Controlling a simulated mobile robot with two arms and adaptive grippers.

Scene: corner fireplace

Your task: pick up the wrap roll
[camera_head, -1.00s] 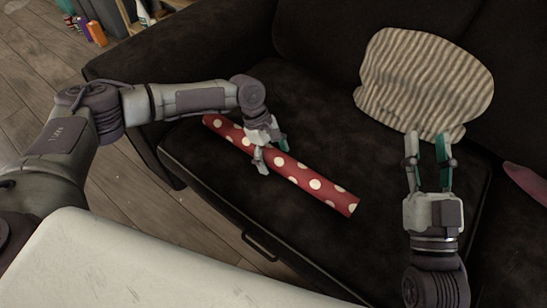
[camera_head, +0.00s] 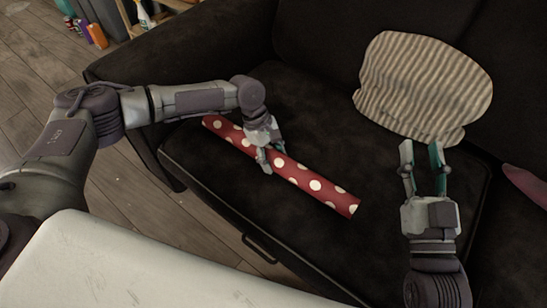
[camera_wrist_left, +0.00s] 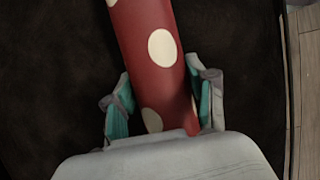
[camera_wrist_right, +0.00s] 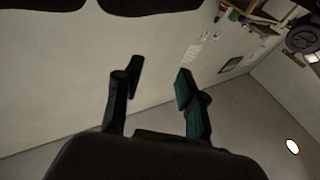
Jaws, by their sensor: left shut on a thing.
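The wrap roll (camera_head: 315,185) is a long red tube with cream dots. It lies slantwise on the dark sofa seat in the head view. My left gripper (camera_head: 271,159) is shut on the roll, with a finger on each side, left of its middle. In the left wrist view the roll (camera_wrist_left: 150,55) runs up between the teal-padded fingers (camera_wrist_left: 160,105). My right gripper (camera_head: 424,158) is open and empty above the right part of the sofa. The right wrist view also shows its fingers (camera_wrist_right: 155,85) apart with nothing between them.
A striped cushion (camera_head: 425,85) rests against the sofa back, just beyond my right gripper. A pink item (camera_head: 527,183) lies at the right edge. A pale surface (camera_head: 140,265) is in the near left. The sofa seat (camera_head: 330,130) around the roll is clear.

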